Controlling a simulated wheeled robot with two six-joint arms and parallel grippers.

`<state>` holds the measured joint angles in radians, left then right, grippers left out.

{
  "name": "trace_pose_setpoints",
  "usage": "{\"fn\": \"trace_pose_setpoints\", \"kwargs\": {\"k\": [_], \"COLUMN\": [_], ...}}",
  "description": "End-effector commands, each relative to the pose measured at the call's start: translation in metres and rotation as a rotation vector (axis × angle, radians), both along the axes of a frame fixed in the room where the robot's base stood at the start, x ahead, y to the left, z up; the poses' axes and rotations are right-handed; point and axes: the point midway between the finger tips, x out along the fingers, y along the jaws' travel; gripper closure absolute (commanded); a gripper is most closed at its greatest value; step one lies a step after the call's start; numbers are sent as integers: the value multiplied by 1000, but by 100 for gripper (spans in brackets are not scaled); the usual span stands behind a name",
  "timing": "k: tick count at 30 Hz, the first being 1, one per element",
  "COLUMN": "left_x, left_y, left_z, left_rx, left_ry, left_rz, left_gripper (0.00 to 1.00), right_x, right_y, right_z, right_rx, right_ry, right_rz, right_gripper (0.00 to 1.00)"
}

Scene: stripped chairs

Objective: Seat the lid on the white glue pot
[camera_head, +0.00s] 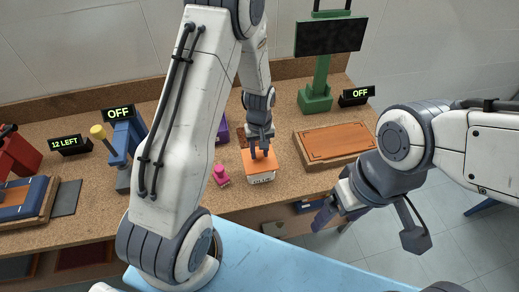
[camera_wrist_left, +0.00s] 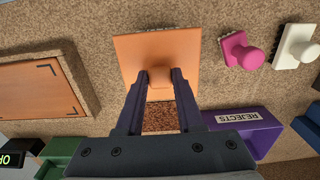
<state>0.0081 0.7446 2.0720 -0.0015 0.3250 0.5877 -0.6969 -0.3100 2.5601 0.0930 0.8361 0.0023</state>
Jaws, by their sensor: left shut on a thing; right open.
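The orange square lid (camera_head: 265,163) is in my left gripper (camera_head: 262,153), which is shut on its knob. In the left wrist view the lid (camera_wrist_left: 130,55) lies flat between the camera and the bench, with its knob between the fingertips (camera_wrist_left: 160,82). My right gripper (camera_head: 338,208) is open and empty beyond the bench's front edge.
A pink knobbed piece (camera_head: 221,175) stands left of the pot, and a white one (camera_wrist_left: 297,45) beyond it. A purple REJECTS bin (camera_wrist_left: 243,128) is behind. A brown board (camera_head: 333,145) lies to the right. A green stand with a dark screen (camera_head: 329,37) is behind it.

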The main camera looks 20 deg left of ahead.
Motion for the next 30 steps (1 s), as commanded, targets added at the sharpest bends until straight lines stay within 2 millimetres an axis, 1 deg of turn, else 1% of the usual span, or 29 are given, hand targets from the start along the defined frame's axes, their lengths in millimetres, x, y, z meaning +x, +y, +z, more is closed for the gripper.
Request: {"fn": "trace_pose_setpoints", "kwargs": {"k": [1,6,30], "left_x": [0,0,0], "left_y": [0,0,0], "left_z": [-7,-12,-12], "left_rx": [0,1,0], "left_ry": [0,-1,-1], "left_rz": [0,0,0], "left_gripper": [100,100,100], "right_x": [0,0,0], "right_y": [0,0,0], "right_z": [-6,-9,-6], "right_rx": [0,0,0], "right_ry": [0,0,0], "right_rz": [0,1,1], "right_gripper": [18,18,18]}}
